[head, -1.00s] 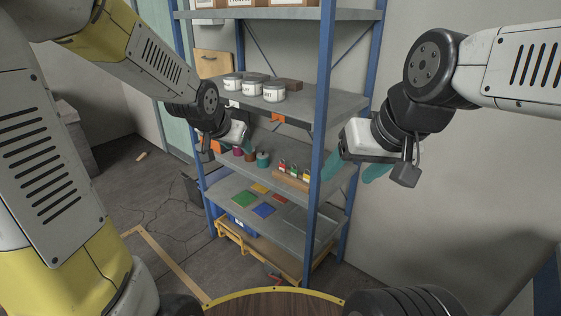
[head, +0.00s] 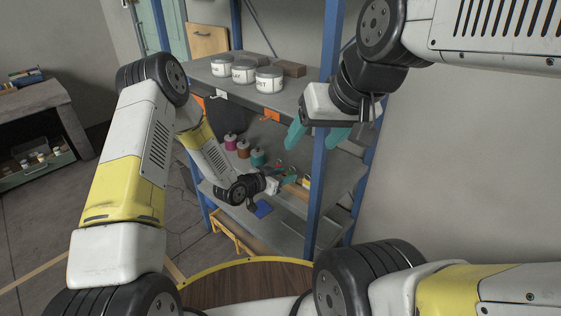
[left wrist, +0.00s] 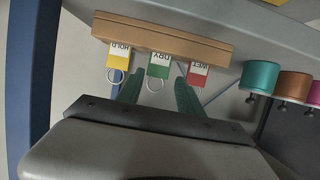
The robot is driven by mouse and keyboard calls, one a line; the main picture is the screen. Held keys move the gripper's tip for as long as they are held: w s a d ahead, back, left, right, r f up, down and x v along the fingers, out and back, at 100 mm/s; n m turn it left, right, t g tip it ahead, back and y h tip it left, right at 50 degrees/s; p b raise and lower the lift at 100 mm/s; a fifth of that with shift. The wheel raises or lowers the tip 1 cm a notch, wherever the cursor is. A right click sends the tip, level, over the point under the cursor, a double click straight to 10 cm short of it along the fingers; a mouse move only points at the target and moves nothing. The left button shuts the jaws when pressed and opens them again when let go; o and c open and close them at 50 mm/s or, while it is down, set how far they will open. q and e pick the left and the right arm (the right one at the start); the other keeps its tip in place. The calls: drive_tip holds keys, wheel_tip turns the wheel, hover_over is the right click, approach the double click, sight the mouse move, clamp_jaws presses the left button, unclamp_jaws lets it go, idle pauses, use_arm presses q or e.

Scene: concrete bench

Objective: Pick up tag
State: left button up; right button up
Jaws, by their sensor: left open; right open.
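Three tags hang on a wooden rack (left wrist: 165,38): a yellow HOLD tag (left wrist: 119,57), a green DRY tag (left wrist: 159,65) and a red WET tag (left wrist: 197,75). Each has a white label; rings show on the yellow and green ones. My left gripper (left wrist: 159,82) is open, with its teal fingers on either side of the green tag; I cannot tell if they touch it. In the head view my left gripper (head: 285,173) is at the rack on the middle shelf and hides much of it. My right gripper (head: 318,138) is open and empty, beside the front blue post.
Pink, brown and teal spools (head: 258,158) stand beside the rack; the teal spool (left wrist: 258,77) is nearest it. Labelled cans (head: 243,71) and a brown block (head: 289,69) stand on the shelf above. A blue post (head: 323,150) rises right of the rack.

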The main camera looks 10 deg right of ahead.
use_arm(q)
drive_tip(key=x, duration=0.7)
drive_tip(key=shift+d+f, duration=0.2)
drive_tip(key=shift+f, duration=0.05)
drive_tip(key=shift+s, duration=0.1)
clamp_jaws()
